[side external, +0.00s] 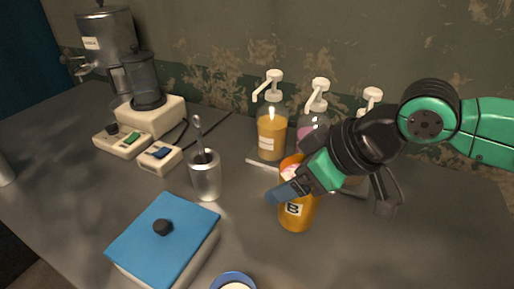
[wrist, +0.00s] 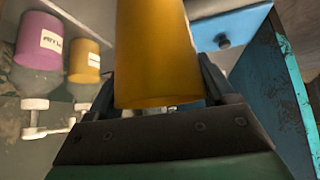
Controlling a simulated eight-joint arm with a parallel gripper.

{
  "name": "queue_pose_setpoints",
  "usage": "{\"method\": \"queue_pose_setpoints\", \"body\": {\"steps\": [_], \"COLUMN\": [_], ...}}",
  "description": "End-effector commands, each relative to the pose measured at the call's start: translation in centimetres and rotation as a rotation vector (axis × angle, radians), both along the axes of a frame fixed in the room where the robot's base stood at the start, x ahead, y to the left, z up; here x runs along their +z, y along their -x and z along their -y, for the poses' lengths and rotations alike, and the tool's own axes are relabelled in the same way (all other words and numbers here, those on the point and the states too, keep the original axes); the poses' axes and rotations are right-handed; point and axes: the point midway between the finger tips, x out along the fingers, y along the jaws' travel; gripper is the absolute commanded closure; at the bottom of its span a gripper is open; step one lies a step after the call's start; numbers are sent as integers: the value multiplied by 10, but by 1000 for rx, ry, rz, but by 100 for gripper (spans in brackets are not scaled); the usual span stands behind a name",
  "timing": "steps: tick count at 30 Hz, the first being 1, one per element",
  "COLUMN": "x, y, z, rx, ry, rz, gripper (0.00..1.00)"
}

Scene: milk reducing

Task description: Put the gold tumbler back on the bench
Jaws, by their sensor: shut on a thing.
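The gold tumbler (side external: 297,214), marked with a "B" label, is upright at the middle right of the side view. My gripper (side external: 300,186) comes in from the right and is shut on its wall, with one blue finger on the near left side. The far finger is mostly hidden. In the wrist view the tumbler (wrist: 155,50) fills the space between the fingers of my gripper (wrist: 160,85). The tumbler's base is close to the grey bench (side external: 370,245); I cannot tell whether it touches.
Pump bottles (side external: 271,132) stand behind the tumbler, partly hidden by my arm. A metal cup (side external: 205,176) with a utensil stands to the left. A blue-lidded box (side external: 170,235) and a blue-rimmed cup (side external: 233,280) are in front. The bench at front right is clear.

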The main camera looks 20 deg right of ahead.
Motion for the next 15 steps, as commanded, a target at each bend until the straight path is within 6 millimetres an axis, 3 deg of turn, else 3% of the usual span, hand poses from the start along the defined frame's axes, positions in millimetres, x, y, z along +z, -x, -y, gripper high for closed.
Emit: {"method": "queue_pose_setpoints", "body": {"steps": [9,15], "x": [-53,-66], "y": [-1,-1], "z": [0,-1], "rx": [0,0], "ry": [-1,-1], "rz": [1,1], "gripper": [100,100]}}
